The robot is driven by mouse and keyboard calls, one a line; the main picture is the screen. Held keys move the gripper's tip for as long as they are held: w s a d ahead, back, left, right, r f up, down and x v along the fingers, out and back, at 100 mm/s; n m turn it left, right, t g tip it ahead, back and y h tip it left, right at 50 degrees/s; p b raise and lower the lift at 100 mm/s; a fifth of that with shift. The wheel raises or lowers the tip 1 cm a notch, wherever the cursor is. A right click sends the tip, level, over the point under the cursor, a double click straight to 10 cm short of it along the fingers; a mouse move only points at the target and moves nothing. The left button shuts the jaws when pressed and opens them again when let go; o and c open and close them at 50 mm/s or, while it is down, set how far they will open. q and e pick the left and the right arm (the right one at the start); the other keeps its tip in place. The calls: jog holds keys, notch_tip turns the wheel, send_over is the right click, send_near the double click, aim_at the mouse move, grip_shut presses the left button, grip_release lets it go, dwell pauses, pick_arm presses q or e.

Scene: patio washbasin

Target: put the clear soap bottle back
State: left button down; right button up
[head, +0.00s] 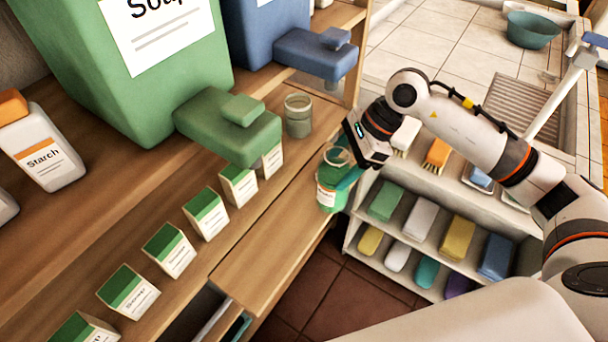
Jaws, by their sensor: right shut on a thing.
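A clear soap bottle (328,193) with green liquid, a white label and an open round top is in the head view, right of the wooden shelf's front edge. My right gripper (348,172) is shut on it from the right, near its upper part. The bottle looks slightly tilted and appears to be held in the air; I cannot tell whether it touches the shelf edge. My left gripper is not in view.
A big green soap dispenser (135,80), a blue dispenser (262,35) and a clear jar (298,116) stand on the wooden shelf. Several small green-and-white boxes (206,214) line its front. A rack (352,228) with colored blocks and brushes stands right, below my arm.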

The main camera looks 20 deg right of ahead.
jog(key=w+a+f+p, duration=0.1)
jog(key=a+f+p, duration=0.1)
jog(key=a, duration=0.5)
jog(key=shift+f+p, duration=0.4)
jog(key=shift+f, duration=0.3)
jog(key=shift+a, duration=0.15)
jog(key=shift+f, duration=0.15)
jog(key=o, duration=1.7)
